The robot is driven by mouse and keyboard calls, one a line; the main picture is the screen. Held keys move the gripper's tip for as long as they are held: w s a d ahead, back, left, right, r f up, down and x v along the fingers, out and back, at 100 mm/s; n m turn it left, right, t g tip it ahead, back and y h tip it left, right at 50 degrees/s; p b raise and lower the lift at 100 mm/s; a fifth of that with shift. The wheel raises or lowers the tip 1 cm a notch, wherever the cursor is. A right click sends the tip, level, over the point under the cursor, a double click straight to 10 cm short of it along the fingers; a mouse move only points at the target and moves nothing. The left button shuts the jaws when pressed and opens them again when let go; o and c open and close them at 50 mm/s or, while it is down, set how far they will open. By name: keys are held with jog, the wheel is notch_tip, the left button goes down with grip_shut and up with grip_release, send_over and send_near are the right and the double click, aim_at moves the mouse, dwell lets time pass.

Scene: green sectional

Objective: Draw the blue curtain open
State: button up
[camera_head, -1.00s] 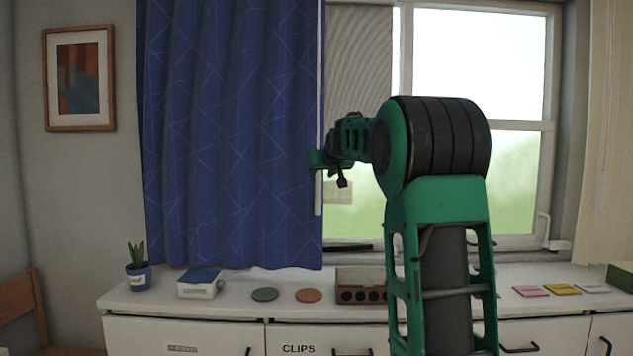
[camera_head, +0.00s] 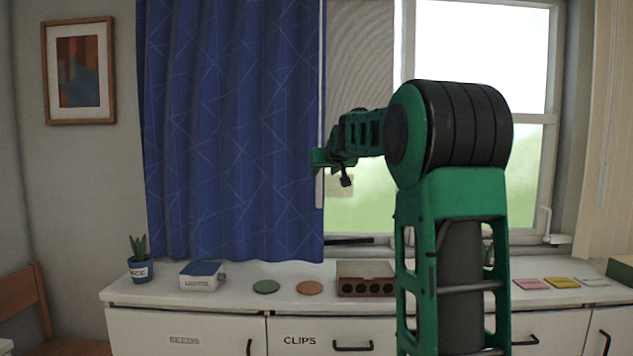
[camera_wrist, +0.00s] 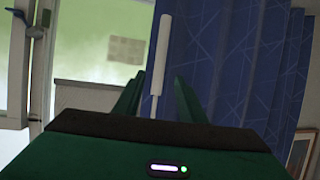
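The blue curtain (camera_head: 230,130) with thin pale lines hangs over the left part of the window. A white rod (camera_head: 320,190) hangs along its right edge. My gripper (camera_head: 320,158) is at this rod, at the curtain's right edge. In the wrist view the rod (camera_wrist: 160,45) stands between the two green fingers of my gripper (camera_wrist: 160,78), with gaps visible on both sides. The fingers look open. The curtain (camera_wrist: 235,65) is just right of them there. Whether the rod touches a finger is hidden.
A white cabinet (camera_head: 235,312) runs below the window. On it stand a potted plant (camera_head: 140,262), a small white box with a blue lid (camera_head: 202,276), two round coasters and a brown box (camera_head: 365,288). A beige curtain (camera_head: 608,130) hangs at the right.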

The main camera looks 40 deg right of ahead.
aim_at(320, 177)
jog(key=x, duration=1)
jog(key=shift+w+d+f, duration=0.1)
jog(key=shift+w+d, duration=0.05)
jog(key=shift+w, duration=0.2)
grip_shut()
